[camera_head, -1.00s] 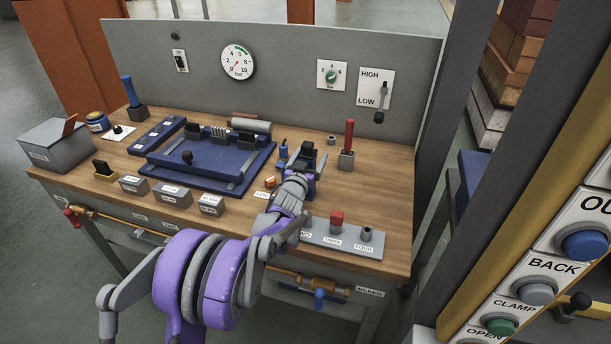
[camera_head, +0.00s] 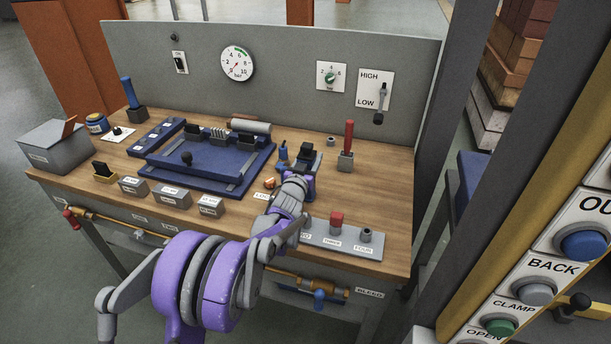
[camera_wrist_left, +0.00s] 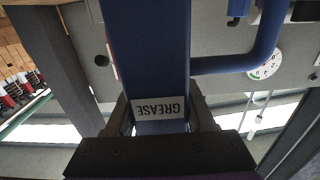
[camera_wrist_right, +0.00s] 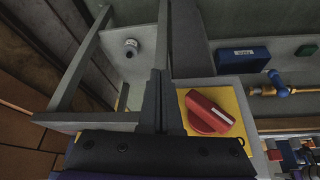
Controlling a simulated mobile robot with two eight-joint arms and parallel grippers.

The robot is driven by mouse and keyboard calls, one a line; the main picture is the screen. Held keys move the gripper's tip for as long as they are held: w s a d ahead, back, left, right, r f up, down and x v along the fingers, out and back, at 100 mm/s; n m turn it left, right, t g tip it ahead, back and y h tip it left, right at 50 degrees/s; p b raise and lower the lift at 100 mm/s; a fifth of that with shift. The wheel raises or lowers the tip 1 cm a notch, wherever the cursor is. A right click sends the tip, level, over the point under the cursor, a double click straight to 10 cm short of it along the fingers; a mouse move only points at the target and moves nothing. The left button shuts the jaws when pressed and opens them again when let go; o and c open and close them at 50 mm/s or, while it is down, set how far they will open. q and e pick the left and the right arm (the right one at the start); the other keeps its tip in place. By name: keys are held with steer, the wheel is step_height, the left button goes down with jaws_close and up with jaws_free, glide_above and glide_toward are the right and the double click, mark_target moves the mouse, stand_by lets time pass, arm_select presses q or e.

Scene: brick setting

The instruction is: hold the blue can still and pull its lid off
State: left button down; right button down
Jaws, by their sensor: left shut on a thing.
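I cannot make out the lid. My right gripper (camera_wrist_right: 161,100) is shut and empty, fingers together, away from the can.
A blue fixture (camera_head: 225,165) stands left of the left gripper. A red-handled tool (camera_head: 348,140) stands in a block to the right. A red knob (camera_wrist_right: 208,112) on a yellow plate is close to my right gripper.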

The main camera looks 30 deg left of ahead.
arm_select(q)
step_height(320, 180, up, 10)
steer(key=c, duration=0.8)
jaws_free()
jaws_close()
steer(key=shift+f, duration=0.1)
